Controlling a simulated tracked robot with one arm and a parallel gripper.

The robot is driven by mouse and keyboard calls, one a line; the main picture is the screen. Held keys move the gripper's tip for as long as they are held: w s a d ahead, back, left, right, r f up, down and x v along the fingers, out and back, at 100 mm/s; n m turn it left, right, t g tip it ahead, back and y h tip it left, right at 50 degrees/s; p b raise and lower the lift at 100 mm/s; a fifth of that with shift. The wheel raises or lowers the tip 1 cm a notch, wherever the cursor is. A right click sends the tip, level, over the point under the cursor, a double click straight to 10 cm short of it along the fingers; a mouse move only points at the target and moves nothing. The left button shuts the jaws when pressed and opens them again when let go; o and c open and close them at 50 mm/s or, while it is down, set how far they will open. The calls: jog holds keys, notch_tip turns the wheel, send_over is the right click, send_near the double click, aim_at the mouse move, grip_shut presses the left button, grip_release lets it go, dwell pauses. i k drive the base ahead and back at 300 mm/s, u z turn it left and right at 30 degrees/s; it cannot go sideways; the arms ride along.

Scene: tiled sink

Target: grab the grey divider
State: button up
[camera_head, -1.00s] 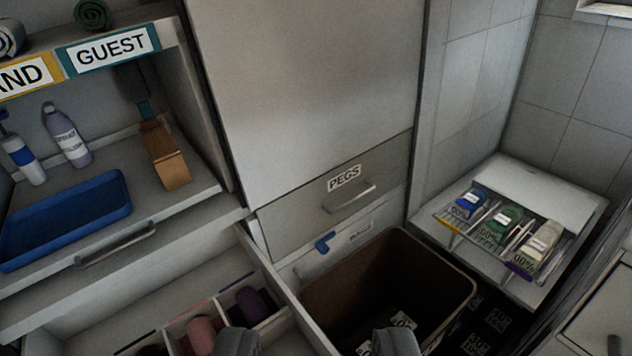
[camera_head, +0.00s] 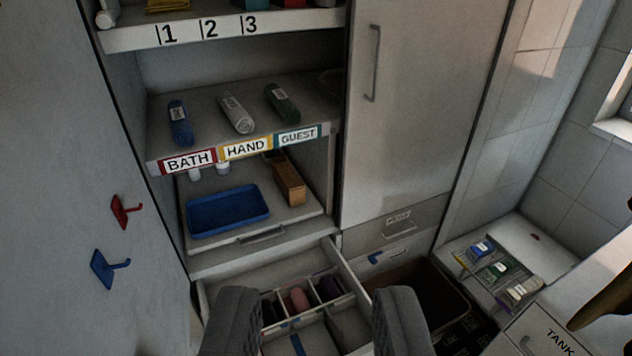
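An open drawer (camera_head: 352,276) juts out below the shelves, low in the middle of the view. Thin pale grey dividers (camera_head: 308,318) split it into compartments; I cannot tell which one is the grey divider. Rolled items, a pink one (camera_head: 298,299) and a dark purple one (camera_head: 328,288), lie in the back compartments. My gripper (camera_head: 316,318) is open, with its two dark grey fingers wide apart in front of the drawer and nothing between them. The fingers hide parts of the drawer's left and right sides.
A brown bin (camera_head: 408,285) stands right of the drawer. Shelves above hold a blue tray (camera_head: 228,211), a brown box (camera_head: 289,182) and rolled towels. A wire rack (camera_head: 490,272) is at the right.

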aim_at(336, 329)
jog(key=z, duration=0.45)
jog(key=k, duration=1.4)
jog(key=u, duration=0.35)
jog(key=i, duration=0.95)
jog(key=z, duration=0.1)
